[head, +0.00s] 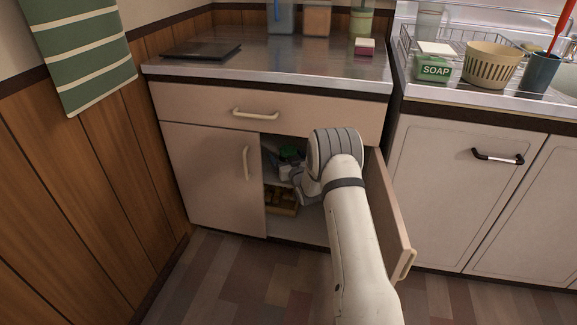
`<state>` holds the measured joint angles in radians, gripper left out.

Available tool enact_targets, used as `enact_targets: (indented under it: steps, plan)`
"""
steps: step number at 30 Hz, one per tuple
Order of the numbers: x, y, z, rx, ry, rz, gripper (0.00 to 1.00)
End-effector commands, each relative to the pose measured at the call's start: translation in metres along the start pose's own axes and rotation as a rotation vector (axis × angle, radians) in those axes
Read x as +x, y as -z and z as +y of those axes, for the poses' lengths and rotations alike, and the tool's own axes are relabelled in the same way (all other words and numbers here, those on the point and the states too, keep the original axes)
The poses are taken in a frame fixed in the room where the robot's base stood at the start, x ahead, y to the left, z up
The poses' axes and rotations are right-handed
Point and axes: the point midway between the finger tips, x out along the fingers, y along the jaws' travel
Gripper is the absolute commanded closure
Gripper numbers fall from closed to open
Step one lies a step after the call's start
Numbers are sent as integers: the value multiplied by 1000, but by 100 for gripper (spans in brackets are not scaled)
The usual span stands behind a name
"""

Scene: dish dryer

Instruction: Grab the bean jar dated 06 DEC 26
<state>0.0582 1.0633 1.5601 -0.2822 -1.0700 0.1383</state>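No date label can be read, and I cannot tell whether any visible item is the bean jar. The open lower cabinet holds a few dark, partly hidden items, one with a green top (289,152) on the upper shelf. My arm reaches from the bottom into the right side of the cabinet opening. My gripper (290,172) is at the shelf opening, close to the green-topped item, mostly hidden behind my wrist and in shadow. Its fingers cannot be made out, and I cannot tell whether it holds anything.
The right cabinet door (390,212) stands open beside my arm; the left door (212,178) and drawer (265,113) are shut. A brown box (281,202) sits low inside. The counter (290,58) holds a dark flat slab (201,50) and canisters. Floor at left front is clear.

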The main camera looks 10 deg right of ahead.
Motion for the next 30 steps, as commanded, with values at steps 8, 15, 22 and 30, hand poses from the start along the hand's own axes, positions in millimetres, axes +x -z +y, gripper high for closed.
enact_targets:
  steps: [8,15,22,30]
  plan:
    - [1,1,-2,0,2,-1,16]
    - [1,1,-2,0,2,0,36]
    - [1,1,-2,0,3,0,55]
    - [1,2,-3,0,3,2,73]
